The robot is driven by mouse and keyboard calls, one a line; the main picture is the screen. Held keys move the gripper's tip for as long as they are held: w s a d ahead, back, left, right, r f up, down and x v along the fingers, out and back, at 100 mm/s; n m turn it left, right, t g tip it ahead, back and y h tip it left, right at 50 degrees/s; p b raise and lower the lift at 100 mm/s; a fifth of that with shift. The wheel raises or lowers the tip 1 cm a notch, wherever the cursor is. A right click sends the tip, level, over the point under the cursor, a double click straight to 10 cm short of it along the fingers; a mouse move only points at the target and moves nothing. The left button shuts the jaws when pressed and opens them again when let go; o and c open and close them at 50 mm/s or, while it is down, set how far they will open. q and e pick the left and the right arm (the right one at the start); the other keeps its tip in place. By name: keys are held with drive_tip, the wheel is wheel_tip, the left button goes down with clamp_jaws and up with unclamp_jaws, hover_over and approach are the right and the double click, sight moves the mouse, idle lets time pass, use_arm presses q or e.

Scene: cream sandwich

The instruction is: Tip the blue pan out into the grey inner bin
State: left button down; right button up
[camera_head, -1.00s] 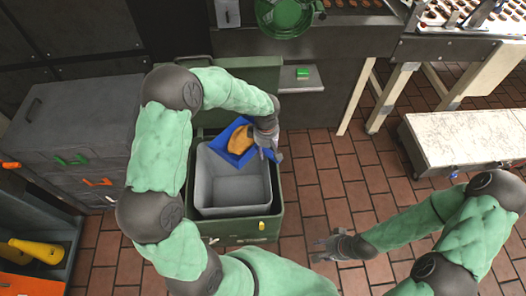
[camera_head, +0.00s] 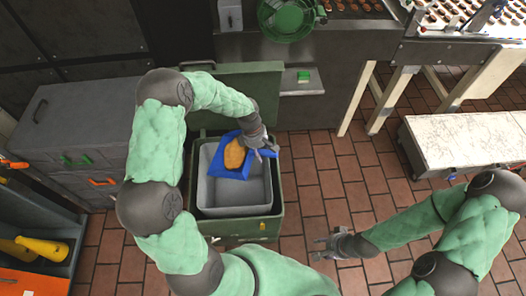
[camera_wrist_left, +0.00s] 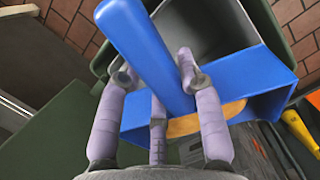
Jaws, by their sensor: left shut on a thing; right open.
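The blue pan (camera_head: 221,165) is a dustpan held over the grey inner bin (camera_head: 206,205). A tan, biscuit-like piece (camera_head: 235,154) lies in the pan; it also shows partly in the left wrist view (camera_wrist_left: 205,121). My left gripper (camera_head: 262,148) is shut on the pan's blue handle (camera_wrist_left: 145,45), with its fingers on both sides in the left wrist view (camera_wrist_left: 158,85). The inner bin stands inside a green outer bin (camera_head: 276,225) and its visible floor looks empty. My right gripper (camera_head: 322,248) is open and empty, low over the floor to the right of the bins.
The green lid (camera_head: 265,80) stands raised behind the bins. A small shelf with a green block (camera_head: 303,76) is behind right. A grey cabinet (camera_head: 75,120) and yellow items (camera_head: 42,247) are at left. A white-topped bench (camera_head: 470,138) is right. Tiled floor is clear between.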

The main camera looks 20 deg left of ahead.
use_arm(q)
drive_tip(key=shift+a+r+h, duration=0.2)
drive_tip(key=shift+a+h, duration=0.05)
drive_tip(key=shift+h, duration=0.05)
drive_tip(key=a+r+h+b, duration=0.1)
drive_tip(key=h+b, duration=0.1)
drive_tip(key=b, duration=0.1)
drive_tip(key=a+r+h+b, duration=0.1)
drive_tip(key=b, duration=0.3)
drive_tip(key=shift+s+a+t+h, duration=0.15)
drive_tip(key=shift+t+h, duration=0.25)
drive_tip(key=shift+s+a+r+h, duration=0.1)
drive_tip(key=shift+a+r+h, duration=0.15)
drive_tip(key=shift+a+h, duration=0.35)
drive_tip(key=shift+s+a+r+h, duration=0.1)
drive_tip(key=shift+a+r+h, duration=0.1)
drive_tip(key=shift+a+h, duration=0.35)
drive_tip(key=shift+s+a+r+t+h, duration=0.15)
drive_tip(key=shift+a+r+t+h, duration=0.1)
drive_tip(key=shift+a+h, duration=0.55)
drive_tip(key=shift+s+a+r+t+h, duration=0.15)
drive_tip(key=shift+a+r+h, duration=0.05)
drive_tip(key=shift+a+h, duration=0.6)
drive_tip(key=shift+s+a+r+t+h, duration=0.15)
drive_tip(key=shift+a+r+t+h, duration=0.1)
drive_tip(key=shift+a+h, duration=0.55)
